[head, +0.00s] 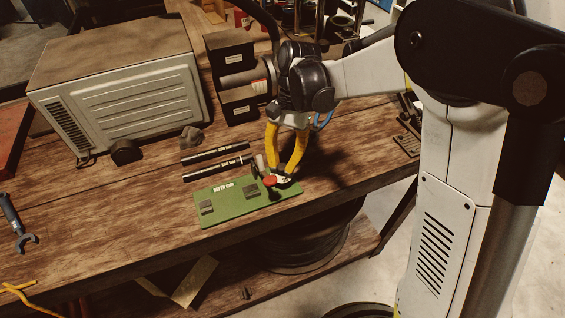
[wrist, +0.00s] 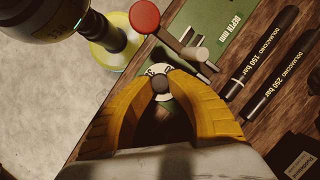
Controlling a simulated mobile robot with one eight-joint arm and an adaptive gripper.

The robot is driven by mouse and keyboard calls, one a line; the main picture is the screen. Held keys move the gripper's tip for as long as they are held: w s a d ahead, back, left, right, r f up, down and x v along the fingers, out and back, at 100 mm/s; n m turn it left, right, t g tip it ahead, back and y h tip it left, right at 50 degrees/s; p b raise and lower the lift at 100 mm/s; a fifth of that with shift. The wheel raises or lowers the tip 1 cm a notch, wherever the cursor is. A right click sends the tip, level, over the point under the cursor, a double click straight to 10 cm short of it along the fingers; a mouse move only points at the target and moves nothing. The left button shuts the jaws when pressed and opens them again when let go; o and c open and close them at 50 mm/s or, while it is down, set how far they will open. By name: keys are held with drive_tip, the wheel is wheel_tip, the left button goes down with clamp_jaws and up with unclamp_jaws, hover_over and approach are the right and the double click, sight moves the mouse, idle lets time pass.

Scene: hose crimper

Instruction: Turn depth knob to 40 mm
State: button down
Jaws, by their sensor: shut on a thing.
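The green plate (head: 235,208) lies near the front edge of the wooden bench and carries a "DEPTH mm" label, which also shows on the plate in the wrist view (wrist: 208,22). In the wrist view, a small round knob (wrist: 160,85) with a dark centre and a pale marked dial sits between the tips of my gripper (wrist: 160,76). My gripper's yellow fingers also show in the head view (head: 283,172), pointing down at the plate's right end. The gripper is shut on the knob. The fingers partly cover the dial, and its setting cannot be read.
A red-topped lever (head: 270,181) stands close beside my fingers. Two black bars (head: 215,156), marked 150 and 250 bar, lie behind the plate. A large grey machine (head: 120,85) stands at back left. A wrench (head: 18,225) lies far left. Bench between wrench and plate is clear.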

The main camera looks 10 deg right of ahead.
drive_tip(key=c, duration=1.2)
unclamp_jaws()
drive_tip(key=v, duration=1.2)
drive_tip(key=shift+s, duration=0.1)
drive_tip(key=s+d+f+n+t+h+b, duration=0.2)
drive_tip(key=s+d+n+t, duration=0.3)
drive_tip(key=s+d+t, duration=0.6)
drive_tip(key=s+f, duration=0.1)
drive_tip(key=s, duration=0.3)
drive_tip(key=shift+d+n, duration=0.2)
drive_tip(key=shift+n, duration=0.1)
